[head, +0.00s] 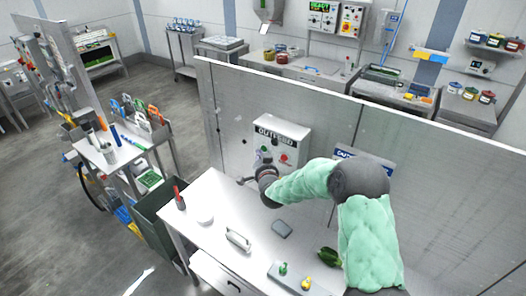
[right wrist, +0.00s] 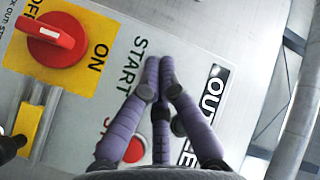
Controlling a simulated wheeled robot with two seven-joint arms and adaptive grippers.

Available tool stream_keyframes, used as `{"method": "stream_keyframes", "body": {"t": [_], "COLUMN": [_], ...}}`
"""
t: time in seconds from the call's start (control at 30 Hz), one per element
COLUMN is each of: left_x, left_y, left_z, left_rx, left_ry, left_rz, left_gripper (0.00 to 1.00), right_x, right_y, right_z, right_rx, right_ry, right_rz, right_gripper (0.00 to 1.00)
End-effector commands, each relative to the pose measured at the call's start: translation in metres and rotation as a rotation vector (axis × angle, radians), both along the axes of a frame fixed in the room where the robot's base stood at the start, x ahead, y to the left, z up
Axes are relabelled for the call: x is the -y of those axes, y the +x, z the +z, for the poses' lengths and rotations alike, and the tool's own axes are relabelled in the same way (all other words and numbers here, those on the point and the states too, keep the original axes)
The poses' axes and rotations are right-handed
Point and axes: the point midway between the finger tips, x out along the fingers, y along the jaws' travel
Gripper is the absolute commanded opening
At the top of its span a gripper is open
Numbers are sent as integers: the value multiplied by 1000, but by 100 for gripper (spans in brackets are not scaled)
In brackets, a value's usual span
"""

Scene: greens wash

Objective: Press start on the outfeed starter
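The outfeed starter (head: 291,133) is a pale box on the upright panel behind the table, with a dark OUTFEED label on top. My right gripper (head: 264,160) is in front of its face, covering part of it. In the right wrist view its purple fingers (right wrist: 160,64) are together at the tips, empty, beside the START lettering (right wrist: 130,68). Contact cannot be told. My left gripper is not in view.
A red rotary switch (right wrist: 50,40) on a yellow ON/OFF plate is beside the START lettering. A second blue-labelled sign is partly behind my arm.

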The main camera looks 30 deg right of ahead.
Motion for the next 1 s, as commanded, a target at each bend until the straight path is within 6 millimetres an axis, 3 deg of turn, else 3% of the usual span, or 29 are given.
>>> {"method": "stream_keyframes", "body": {"t": [1.0], "left_x": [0], "left_y": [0], "left_z": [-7], "left_rx": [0], "left_ry": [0], "left_rz": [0], "left_gripper": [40], "right_x": [8], "right_y": [3], "right_z": [1], "right_rx": [2], "right_ry": [-1], "right_rz": [0], "right_gripper": [0]}}
